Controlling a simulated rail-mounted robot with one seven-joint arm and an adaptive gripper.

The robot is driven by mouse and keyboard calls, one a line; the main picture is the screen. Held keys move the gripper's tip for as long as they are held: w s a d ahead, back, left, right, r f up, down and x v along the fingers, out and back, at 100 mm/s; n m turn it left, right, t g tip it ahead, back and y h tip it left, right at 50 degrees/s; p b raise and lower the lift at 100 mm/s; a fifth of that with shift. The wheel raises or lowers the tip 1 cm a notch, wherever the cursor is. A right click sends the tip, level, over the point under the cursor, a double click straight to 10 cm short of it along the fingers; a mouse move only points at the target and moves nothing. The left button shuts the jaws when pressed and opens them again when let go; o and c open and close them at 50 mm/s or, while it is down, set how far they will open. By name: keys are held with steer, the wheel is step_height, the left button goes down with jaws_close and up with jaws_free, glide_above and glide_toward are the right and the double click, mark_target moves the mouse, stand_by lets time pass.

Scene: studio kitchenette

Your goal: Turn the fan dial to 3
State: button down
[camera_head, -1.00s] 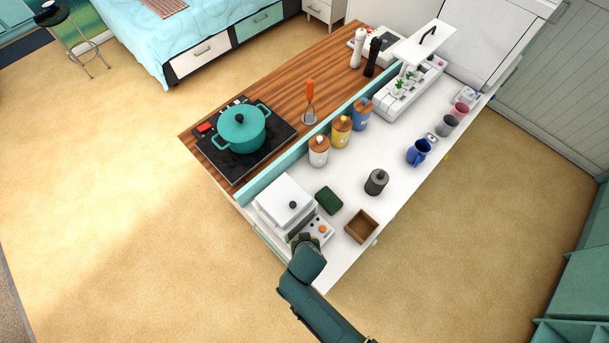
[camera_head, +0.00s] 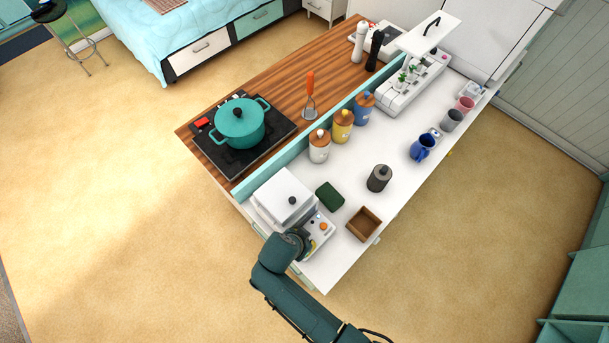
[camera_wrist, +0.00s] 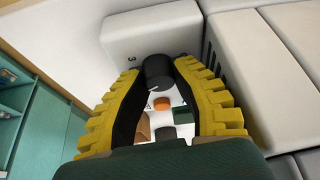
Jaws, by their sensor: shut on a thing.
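My gripper (camera_wrist: 158,72) has its yellow-ridged fingers shut on a dark round dial (camera_wrist: 158,68) on a white panel in the wrist view. A numeral 3 is on the white surface to the upper left of the dial. I cannot clearly tell which mark the dial points at. In the head view my gripper (camera_head: 305,243) is at the front of the white appliance (camera_head: 284,196) at the counter's near end, and the arm hides the held dial. An orange knob (camera_head: 323,226) is beside the gripper; it also shows past the dial in the wrist view (camera_wrist: 162,103).
A dark green block (camera_head: 329,197) and an open brown wooden box (camera_head: 364,224) are near the appliance. A grey lidded canister (camera_head: 379,178) and a blue mug (camera_head: 422,147) stand farther along the counter. Open floor lies left of the counter.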

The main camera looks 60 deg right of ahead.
steer(key=shift+s+f+m, duration=0.1)
steer(key=shift+f+m, duration=0.1)
steer(key=shift+m, duration=0.2)
steer(key=c, duration=1.1)
jaws_free()
steer(key=shift+r, duration=0.1)
steer(key=v, duration=1.2)
steer(key=shift+d, duration=0.1)
